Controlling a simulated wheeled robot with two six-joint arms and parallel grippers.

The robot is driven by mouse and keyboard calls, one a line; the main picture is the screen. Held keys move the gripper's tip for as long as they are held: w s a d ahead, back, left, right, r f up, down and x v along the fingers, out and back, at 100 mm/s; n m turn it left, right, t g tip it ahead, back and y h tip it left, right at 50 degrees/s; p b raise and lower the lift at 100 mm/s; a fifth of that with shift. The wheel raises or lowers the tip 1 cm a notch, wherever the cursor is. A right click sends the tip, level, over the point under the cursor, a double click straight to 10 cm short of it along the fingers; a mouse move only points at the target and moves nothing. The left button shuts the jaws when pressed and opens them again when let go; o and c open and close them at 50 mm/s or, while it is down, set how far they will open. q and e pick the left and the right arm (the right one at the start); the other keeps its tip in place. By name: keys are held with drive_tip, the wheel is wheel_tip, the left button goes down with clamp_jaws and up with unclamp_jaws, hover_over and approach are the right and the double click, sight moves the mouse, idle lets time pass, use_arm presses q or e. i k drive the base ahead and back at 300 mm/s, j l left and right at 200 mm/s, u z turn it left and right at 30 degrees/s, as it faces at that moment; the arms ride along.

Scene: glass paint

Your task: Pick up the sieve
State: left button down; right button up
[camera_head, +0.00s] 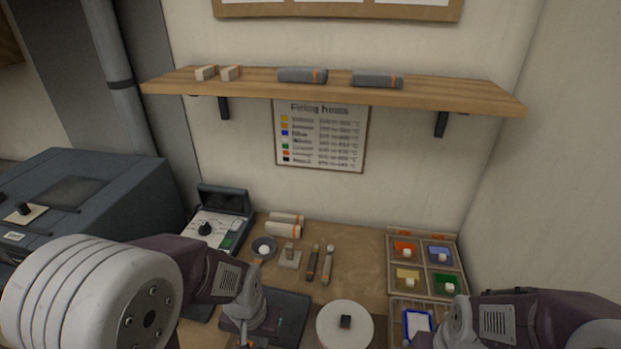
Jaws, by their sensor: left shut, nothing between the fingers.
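A small round dark-rimmed dish (264,248) with a white piece in it stands at the back left of the work table; it may be the sieve, but it is too small to tell. A larger white round disc (328,328) with a black knob stands at the front middle. My left gripper (243,343) is low at the bottom edge, over or beside a dark slab (288,316). It is shut and empty, in front of the small dish and left of the white disc. My right arm comes in at the bottom right; its fingers cannot be made out.
A divided tray (388,262) with coloured compartments stands at the right. A dark device (218,226), pale rolls (285,226), a small block on a base (290,258) and two upright tools (320,264) stand at the back. A wooden shelf (335,91) hangs above.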

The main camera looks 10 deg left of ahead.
sight(263, 248)
drive_tip(key=k+j+u, duration=0.1)
drive_tip(key=j+u, duration=0.25)
drive_tip(key=k+j+u, duration=0.1)
drive_tip(key=j+u, duration=0.55)
